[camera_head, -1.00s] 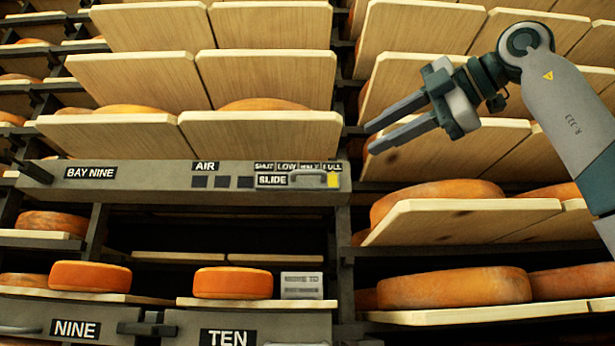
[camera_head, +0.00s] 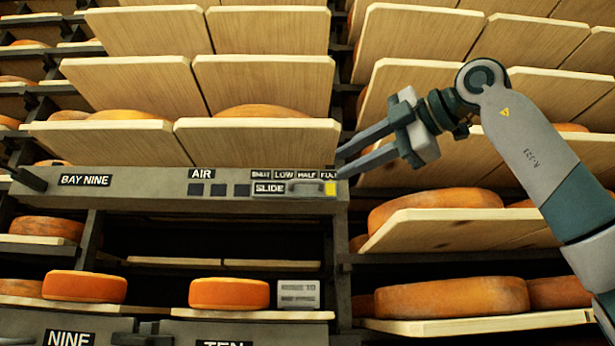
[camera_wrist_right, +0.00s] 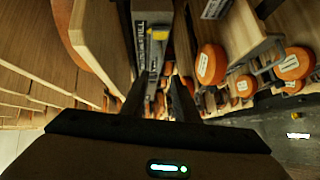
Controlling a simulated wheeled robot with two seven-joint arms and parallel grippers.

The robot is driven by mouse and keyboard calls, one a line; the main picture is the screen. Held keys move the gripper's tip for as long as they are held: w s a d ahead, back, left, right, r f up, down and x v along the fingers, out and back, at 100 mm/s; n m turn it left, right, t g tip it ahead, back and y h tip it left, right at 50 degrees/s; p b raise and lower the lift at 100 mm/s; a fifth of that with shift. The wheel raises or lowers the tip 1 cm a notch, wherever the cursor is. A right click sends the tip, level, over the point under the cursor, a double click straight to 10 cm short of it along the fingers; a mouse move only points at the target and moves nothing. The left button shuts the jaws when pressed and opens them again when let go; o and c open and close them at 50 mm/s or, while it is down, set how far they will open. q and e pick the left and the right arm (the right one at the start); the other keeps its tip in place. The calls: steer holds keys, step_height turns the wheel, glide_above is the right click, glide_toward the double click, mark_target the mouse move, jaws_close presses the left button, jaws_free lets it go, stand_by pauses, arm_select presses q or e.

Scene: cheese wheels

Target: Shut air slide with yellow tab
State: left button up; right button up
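The air slide (camera_head: 272,189) sits on the grey bay panel (camera_head: 130,190), under the labels SHUT, LOW, HALF and FULL. Its yellow tab (camera_head: 331,189) is at the right end, below FULL. The tab also shows in the right wrist view (camera_wrist_right: 157,36), ahead of the fingers. My right gripper (camera_head: 341,164) is open and empty, its fingertips just above and right of the tab in the head view and apart from it. Its two fingers also show spread in the right wrist view (camera_wrist_right: 157,88). My left gripper is in neither view.
Tilted wooden boards (camera_head: 257,148) stand above the panel. Shelves with orange cheese wheels (camera_head: 229,293) are below. To the right, a shelf board (camera_head: 440,228) with large wheels juts out beneath my right arm. A small grey label block (camera_head: 298,294) stands below the slide.

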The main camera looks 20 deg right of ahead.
mark_target(311, 180)
steer(key=p+x, duration=0.4)
steer(key=x, duration=0.7)
steer(key=shift+f, duration=0.1)
jaws_close()
